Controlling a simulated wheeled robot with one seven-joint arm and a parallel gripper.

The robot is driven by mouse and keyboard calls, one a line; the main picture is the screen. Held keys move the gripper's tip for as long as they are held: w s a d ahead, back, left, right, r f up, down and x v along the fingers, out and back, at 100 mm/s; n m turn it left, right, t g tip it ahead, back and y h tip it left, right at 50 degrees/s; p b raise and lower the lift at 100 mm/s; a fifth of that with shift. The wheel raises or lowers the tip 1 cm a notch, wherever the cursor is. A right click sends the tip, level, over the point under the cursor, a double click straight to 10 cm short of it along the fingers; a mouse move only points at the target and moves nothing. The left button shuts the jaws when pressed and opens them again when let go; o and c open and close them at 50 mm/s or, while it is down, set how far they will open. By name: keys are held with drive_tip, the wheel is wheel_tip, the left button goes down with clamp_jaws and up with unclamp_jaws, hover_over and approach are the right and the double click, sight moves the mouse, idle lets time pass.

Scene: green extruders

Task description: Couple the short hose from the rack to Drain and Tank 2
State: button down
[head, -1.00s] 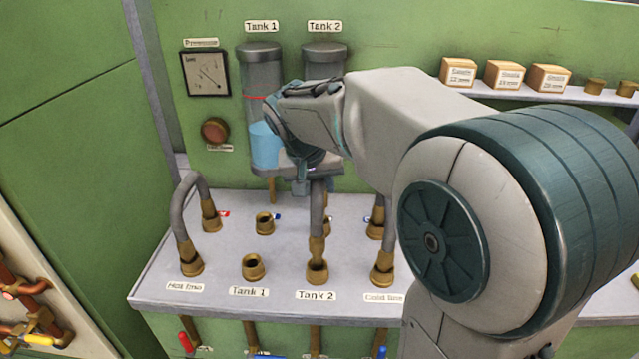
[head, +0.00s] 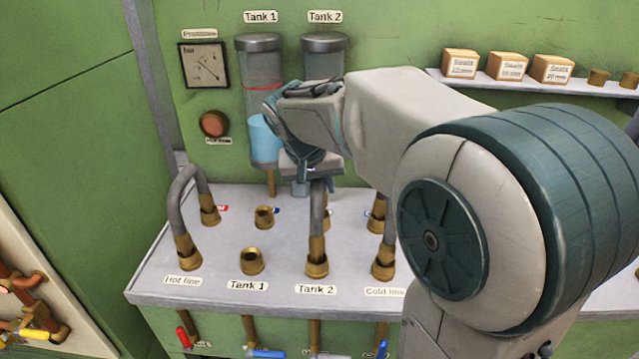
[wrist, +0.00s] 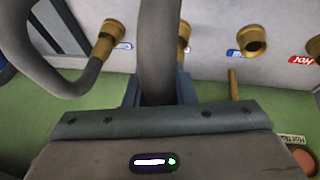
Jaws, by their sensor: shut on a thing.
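My gripper (head: 308,183) is shut on the grey short hose (head: 317,208), above the middle of the bench. The hose's near brass end (head: 317,246) points down at the brass socket marked Tank 2 (head: 316,266) and appears to be in its mouth; how deep it sits I cannot tell. Behind the hose, a brass fitting (head: 327,220) in the back row is partly hidden. I cannot read a Drain label or see the hose's far end clearly. In the wrist view the hose (wrist: 160,45) rises between the jaws.
A bent hose (head: 183,200) stands at the Hot line on the left. Another hose (head: 384,245) stands at the Cold line, close to my arm. The Tank 1 socket (head: 251,261) and the one behind it (head: 264,217) are open. Glass tanks (head: 323,60) hang behind my gripper.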

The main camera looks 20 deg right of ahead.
drive_tip(key=shift+f+b, duration=0.45)
drive_tip(key=shift+f, duration=0.1)
drive_tip(key=c, duration=1.1)
unclamp_jaws()
drive_tip(key=v, duration=1.4)
drive_tip(key=s+d+f+n+y, duration=0.1)
drive_tip(key=s+f, duration=0.4)
drive_tip(key=f, duration=0.1)
drive_tip(key=s+d+f+n+y, duration=0.1)
drive_tip(key=s+f, duration=0.4)
drive_tip(key=f, duration=0.2)
drive_tip(key=s+d+f+y+p, duration=0.1)
drive_tip(key=s+f, duration=0.5)
drive_tip(key=shift+d+f+n+g, duration=0.2)
drive_tip(key=shift+d+n+g, duration=0.1)
drive_tip(key=shift+n+g, duration=0.1)
